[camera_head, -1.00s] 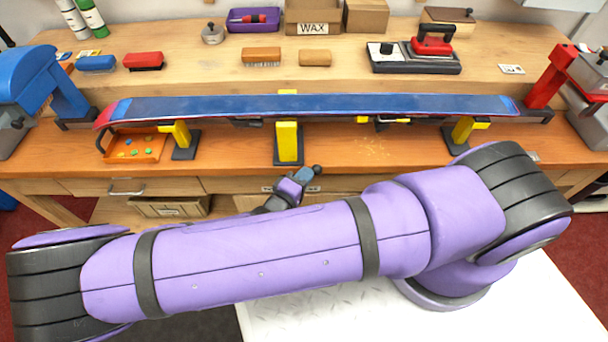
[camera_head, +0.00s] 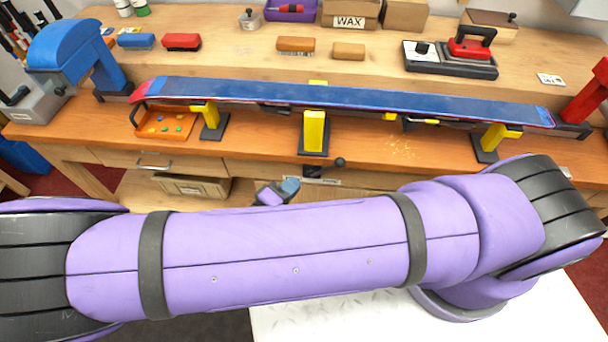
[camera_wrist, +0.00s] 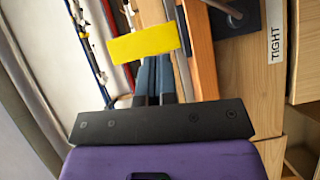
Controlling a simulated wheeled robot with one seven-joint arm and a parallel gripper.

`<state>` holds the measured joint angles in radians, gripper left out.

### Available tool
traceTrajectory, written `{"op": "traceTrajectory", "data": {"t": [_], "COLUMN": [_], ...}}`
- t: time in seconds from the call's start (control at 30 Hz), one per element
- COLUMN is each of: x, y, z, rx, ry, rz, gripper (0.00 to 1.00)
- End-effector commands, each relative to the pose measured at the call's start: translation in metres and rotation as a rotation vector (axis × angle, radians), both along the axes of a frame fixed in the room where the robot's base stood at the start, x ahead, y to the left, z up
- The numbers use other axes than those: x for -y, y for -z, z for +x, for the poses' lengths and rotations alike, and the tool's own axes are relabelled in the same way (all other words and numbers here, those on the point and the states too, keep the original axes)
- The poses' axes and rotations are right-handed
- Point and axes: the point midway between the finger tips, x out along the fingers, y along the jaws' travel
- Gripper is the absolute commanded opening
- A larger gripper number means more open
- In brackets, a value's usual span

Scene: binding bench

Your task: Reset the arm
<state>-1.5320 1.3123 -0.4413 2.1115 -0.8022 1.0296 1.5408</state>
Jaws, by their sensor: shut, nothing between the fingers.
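My arm lies across the lower part of the head view. A small purple and grey part of its far end (camera_head: 275,192) shows above the forearm, in front of the bench drawers; my fingers cannot be made out there. In the wrist view my gripper (camera_wrist: 155,78) has its two blue-grey fingers close together, shut and empty. They point toward a yellow support block (camera_wrist: 145,43); I cannot tell whether they touch it.
The bench (camera_head: 380,155) carries a long blue ski (camera_head: 340,97) on yellow supports. An orange tray (camera_head: 166,124) is at left, a red-handled iron (camera_head: 470,44) at back right. A lever with a dark knob (camera_head: 339,162) juts from the bench front.

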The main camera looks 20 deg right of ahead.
Motion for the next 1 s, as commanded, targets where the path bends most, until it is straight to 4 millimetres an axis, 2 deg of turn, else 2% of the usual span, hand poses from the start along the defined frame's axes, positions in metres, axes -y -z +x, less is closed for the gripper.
{"op": "traceTrajectory", "data": {"t": [0.2, 0.77, 0.87, 1.0], "x": [-0.01, -0.01, -0.009, -0.008], "y": [-0.002, -0.002, -0.006, -0.023], "z": [-0.007, -0.007, -0.006, -0.002], "rx": [-0.001, -0.001, -0.013, -0.068], "ry": [-0.001, 0.001, 0.022, 0.102], "rz": [-0.001, 0.001, 0.013, 0.064], "gripper": [0.0, 0.0, 0.0, 0.0]}}
